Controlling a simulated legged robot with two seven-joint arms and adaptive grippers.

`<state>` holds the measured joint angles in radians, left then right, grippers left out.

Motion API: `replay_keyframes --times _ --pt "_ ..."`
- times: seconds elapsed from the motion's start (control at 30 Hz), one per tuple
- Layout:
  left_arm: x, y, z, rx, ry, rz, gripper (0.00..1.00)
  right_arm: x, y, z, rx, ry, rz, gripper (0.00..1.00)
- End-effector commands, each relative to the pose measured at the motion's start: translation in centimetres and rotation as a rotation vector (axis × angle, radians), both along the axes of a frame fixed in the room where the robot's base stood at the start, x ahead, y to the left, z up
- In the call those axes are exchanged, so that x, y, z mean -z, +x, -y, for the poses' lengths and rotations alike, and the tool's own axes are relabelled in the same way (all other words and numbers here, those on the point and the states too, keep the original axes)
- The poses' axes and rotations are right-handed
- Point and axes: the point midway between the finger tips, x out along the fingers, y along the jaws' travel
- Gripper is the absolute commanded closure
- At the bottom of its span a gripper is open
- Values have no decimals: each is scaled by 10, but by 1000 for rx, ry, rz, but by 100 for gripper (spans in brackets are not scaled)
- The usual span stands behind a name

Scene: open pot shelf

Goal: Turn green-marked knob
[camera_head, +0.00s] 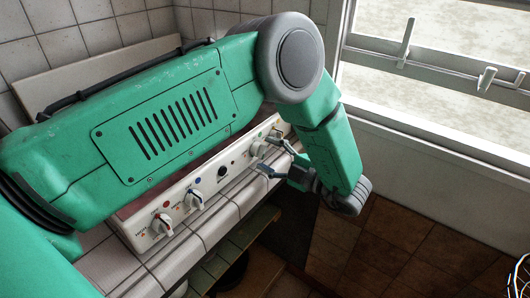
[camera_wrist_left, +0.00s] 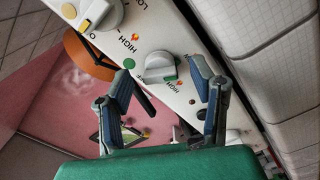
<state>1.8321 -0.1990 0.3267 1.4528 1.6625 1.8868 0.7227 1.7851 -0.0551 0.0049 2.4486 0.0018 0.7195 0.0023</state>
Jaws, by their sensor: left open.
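The green-marked knob (camera_wrist_left: 160,67) is white and round with a grip bar, beside a green dot (camera_wrist_left: 129,63) on the white control panel (camera_wrist_left: 185,30), in the left wrist view. My left gripper (camera_wrist_left: 161,82) is open, its two blue-grey fingers on either side of the knob's near side. I cannot tell whether they touch it. In the head view my left gripper (camera_head: 267,156) is at the right end of the panel, next to a pale knob (camera_head: 258,149). My right gripper is not in view.
A yellow-marked knob (camera_wrist_left: 103,13) is beside the green-marked one. Red-marked (camera_head: 161,225) and blue-marked (camera_head: 194,199) knobs are farther left on the panel. A tiled ledge (camera_head: 200,228) runs in front. A window (camera_head: 440,75) is at right, with open floor (camera_head: 410,245) below.

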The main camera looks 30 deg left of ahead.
Motion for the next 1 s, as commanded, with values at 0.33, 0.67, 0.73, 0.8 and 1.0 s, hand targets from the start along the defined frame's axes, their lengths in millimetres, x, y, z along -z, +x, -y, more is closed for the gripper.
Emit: replay_keyframes --times 0.33,0.67,0.73,0.8,1.0 --pt "3 -5 74 3 -2 -2 50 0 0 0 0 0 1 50" --pt "3 -7 102 1 -2 -3 50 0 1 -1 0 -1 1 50" --pt "3 -7 102 1 -2 -3 50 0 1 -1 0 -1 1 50" --pt "3 -7 102 1 -2 -3 50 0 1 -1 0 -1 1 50" --pt "2 -7 102 1 -2 -3 50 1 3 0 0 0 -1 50"
